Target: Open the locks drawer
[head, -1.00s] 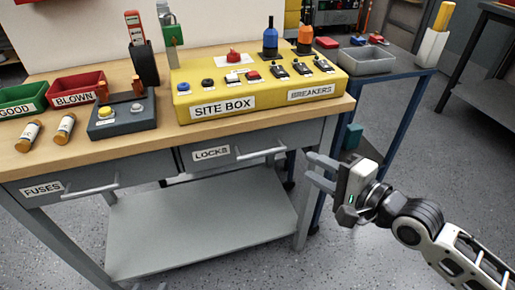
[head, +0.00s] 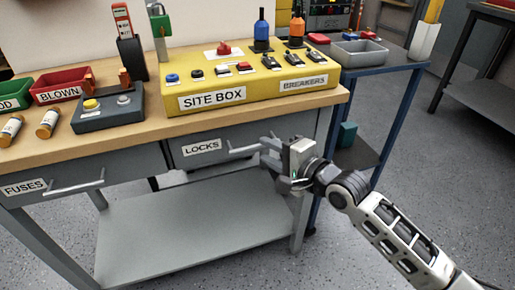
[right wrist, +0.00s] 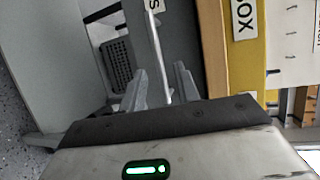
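The grey locks drawer (head: 182,156) sits closed under the bench top, with a white LOCKS label (head: 201,147) and a pale bar handle (head: 244,151). My right gripper (head: 268,152) is at the right end of this handle in the head view. In the right wrist view its two fingers (right wrist: 160,88) stand apart. The handle bar (right wrist: 160,50) runs between them, with a gap visible on both sides. The fingers do not look closed on it. My left gripper is not in view.
The fuses drawer (head: 115,168) is left of the locks drawer, also closed. The yellow site box (head: 215,99) stands on the bench above. A lower shelf (head: 190,235) lies beneath. A blue-framed cart (head: 391,110) stands to the right. Floor in front is clear.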

